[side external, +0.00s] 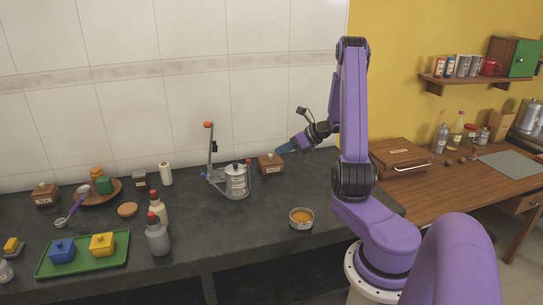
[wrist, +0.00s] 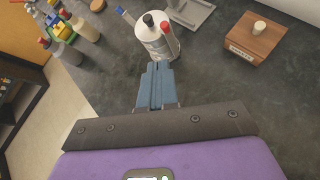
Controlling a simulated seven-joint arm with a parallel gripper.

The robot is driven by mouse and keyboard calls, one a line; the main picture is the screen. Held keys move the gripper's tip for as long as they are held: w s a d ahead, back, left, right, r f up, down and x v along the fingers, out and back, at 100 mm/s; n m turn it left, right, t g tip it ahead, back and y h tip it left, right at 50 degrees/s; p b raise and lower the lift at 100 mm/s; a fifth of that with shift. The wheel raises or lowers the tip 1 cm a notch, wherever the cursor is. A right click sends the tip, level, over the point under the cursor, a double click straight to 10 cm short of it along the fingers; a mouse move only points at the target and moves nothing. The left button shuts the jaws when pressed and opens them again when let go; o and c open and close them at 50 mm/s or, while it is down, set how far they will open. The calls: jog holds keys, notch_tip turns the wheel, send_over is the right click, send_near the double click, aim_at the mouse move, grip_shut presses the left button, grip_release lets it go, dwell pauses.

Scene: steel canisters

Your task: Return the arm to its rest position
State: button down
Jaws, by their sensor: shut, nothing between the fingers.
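My gripper (side external: 283,149) is at the end of my purple arm, raised above the dark counter toward the back wall. In the wrist view my gripper (wrist: 158,66) has its blue-grey fingers together with nothing between them. A steel canister (side external: 236,181) stands on the counter to the left of my gripper in the side view. The canister (wrist: 158,45) appears just beyond the fingertips in the wrist view, with pens or markers around its top; I cannot tell the exact gap.
A wooden box (side external: 270,164) with a knob sits close below my gripper. A metal stand (side external: 213,160) rises by the canister. A bowl of orange contents (side external: 301,218) is near the front edge. Bottles (side external: 158,236) and a green tray (side external: 83,254) stand at left.

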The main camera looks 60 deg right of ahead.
jog(key=s+a+r+n+g+y, duration=0.1)
jog(key=a+n+g+y, duration=0.15)
jog(key=a+n, duration=0.55)
jog(key=a+r+n+g+y, duration=0.15)
jog(key=a+n+g, duration=0.3)
jog(key=a, duration=0.55)
jog(key=s+a+r+n+g+y, duration=0.1)
jog(key=a+r+n+g, duration=0.1)
jog(key=a+n, duration=0.65)
jog(key=s+a+r+n+g+h, duration=0.1)
jog(key=s+a+n+h, duration=0.2)
jog(key=s+n, duration=0.7)
jog(key=s+a+n+h, duration=0.3)
jog(key=s+a+n, duration=0.5)
jog(key=n, duration=0.9)
jog(key=s, duration=0.2)
jog(key=shift+s+a+r+n+g+h, duration=0.2)
jog(key=shift+s+r+n+g+h, duration=0.1)
jog(key=shift+r+g+h, duration=0.1)
